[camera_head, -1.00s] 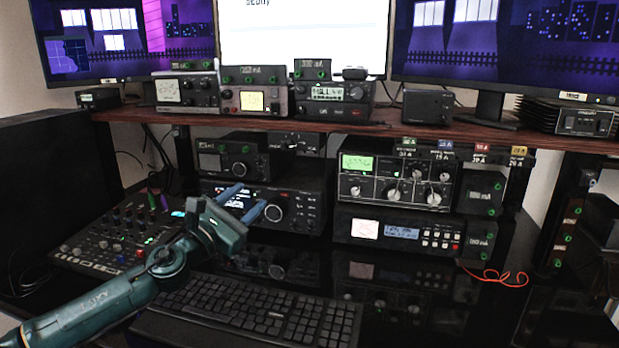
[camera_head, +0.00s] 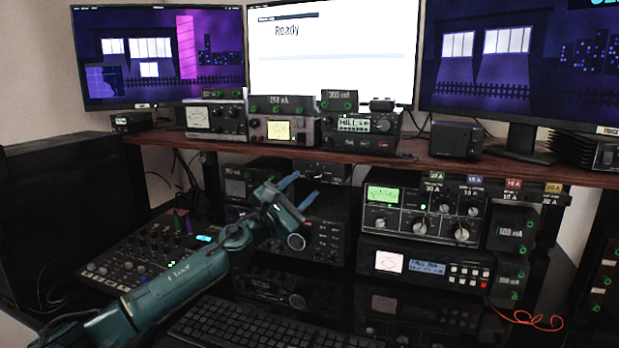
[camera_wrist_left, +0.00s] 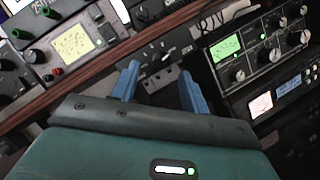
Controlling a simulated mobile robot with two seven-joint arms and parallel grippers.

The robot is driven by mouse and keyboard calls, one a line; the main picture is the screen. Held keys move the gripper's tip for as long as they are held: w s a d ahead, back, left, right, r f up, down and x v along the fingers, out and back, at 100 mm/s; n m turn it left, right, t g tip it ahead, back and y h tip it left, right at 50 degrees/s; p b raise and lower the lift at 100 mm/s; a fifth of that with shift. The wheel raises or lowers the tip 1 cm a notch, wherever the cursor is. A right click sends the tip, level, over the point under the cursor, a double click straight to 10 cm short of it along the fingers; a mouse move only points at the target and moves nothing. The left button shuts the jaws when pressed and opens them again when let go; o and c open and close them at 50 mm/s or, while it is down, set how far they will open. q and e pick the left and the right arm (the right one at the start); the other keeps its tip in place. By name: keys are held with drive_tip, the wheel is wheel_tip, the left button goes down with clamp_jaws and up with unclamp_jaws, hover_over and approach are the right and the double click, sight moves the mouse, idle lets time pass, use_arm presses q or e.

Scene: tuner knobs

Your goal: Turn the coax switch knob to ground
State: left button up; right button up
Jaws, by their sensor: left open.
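A small dark switch box with pale markings (camera_wrist_left: 150,50) hangs under the shelf, and its small black knob (camera_wrist_left: 166,57) shows in the left wrist view. I take it to be the coax switch; its label is too small to read. The box shows partly in the head view (camera_head: 325,170), just beyond my fingertips. My left gripper (camera_head: 306,188) is open and empty. In the left wrist view its blue fingers (camera_wrist_left: 160,82) lie either side of the line to the knob, apparently short of it. The knob's exact setting cannot be told. My right gripper is not in view.
The wooden shelf (camera_head: 300,150) runs just above the gripper and carries small radios. A tuner with a green meter (camera_head: 425,212) stands to the right. A dark radio (camera_head: 325,235) sits below the gripper. A mixer (camera_head: 150,250) and a keyboard (camera_head: 265,325) lie in front.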

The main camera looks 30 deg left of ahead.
sight(313, 179)
use_arm(q)
drive_tip(key=shift+x, duration=1.85)
drive_tip(key=shift+d, duration=0.1)
drive_tip(key=shift+c, duration=0.2)
drive_tip(key=shift+f, duration=0.1)
drive_tip(key=c, duration=0.9)
